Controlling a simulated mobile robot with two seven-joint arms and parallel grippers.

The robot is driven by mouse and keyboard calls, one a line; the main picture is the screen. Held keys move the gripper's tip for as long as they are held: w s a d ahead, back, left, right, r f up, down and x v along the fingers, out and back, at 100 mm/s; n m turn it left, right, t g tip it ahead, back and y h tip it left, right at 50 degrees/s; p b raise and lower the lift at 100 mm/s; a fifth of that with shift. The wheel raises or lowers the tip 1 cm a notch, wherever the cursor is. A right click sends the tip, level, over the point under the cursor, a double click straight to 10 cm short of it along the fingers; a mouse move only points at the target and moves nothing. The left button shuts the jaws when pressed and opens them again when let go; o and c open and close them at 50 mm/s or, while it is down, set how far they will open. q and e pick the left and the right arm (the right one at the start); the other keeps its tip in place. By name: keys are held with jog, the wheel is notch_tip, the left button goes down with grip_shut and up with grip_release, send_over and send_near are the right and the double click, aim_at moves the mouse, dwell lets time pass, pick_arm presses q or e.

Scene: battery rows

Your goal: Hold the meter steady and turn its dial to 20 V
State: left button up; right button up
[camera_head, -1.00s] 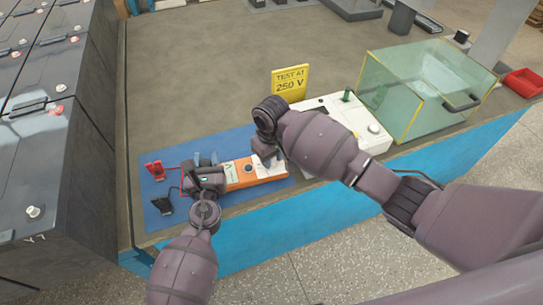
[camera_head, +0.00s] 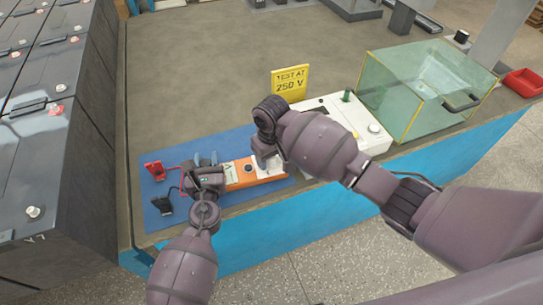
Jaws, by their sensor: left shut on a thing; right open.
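The orange meter (camera_head: 238,174) lies on the blue mat (camera_head: 160,217), with a dark round dial (camera_head: 248,169) on its face. My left gripper (camera_head: 207,164) is shut on the meter's left end and hides part of it. My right gripper (camera_head: 264,160) is open over the meter's pale right end, just right of the dial. The dial's setting is too small to read. A red clip (camera_head: 154,171) and a black clip (camera_head: 162,204) lie on the mat at the left, with leads running toward the meter.
A glass box (camera_head: 425,85) and a red tray (camera_head: 523,82) stand at right. Large batteries (camera_head: 35,150) line the left. The bench behind the mat is clear.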

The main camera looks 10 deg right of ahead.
notch_tip(320, 180, up, 12)
dwell(0.7)
pick_arm(q)
jog(key=o, duration=1.1)
jog(key=shift+o, duration=0.2)
jog(key=s, duration=1.2)
jog(key=shift+a, duration=0.35)
jog(key=shift+s, duration=0.1)
pick_arm(e)
jog(key=shift+s, duration=0.1)
